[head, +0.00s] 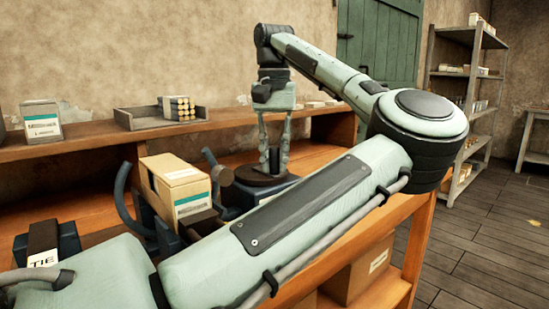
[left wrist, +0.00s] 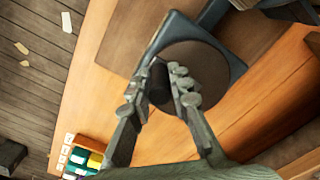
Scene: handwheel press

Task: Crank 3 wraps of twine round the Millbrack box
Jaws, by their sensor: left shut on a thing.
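A tan cardboard box (head: 175,184) with a teal-striped label sits in a blue-grey curved ring frame (head: 124,197); its name is too small to read. To its right, a dark brown round wheel (head: 249,177) lies flat on a blue-grey base. It also shows in the left wrist view (left wrist: 208,65). My left gripper (head: 274,162) points down over the wheel. In the left wrist view its fingers (left wrist: 162,85) are shut on the wheel's dark upright knob (left wrist: 158,80). I cannot make out any twine. My right gripper is not in view.
A block with a "TIE" tag (head: 43,258) stands at the lower left. A labelled carton (head: 42,122) and a grey tray (head: 150,119) of rolls stand on the raised back shelf. My left arm crosses the front and hides part of the bench.

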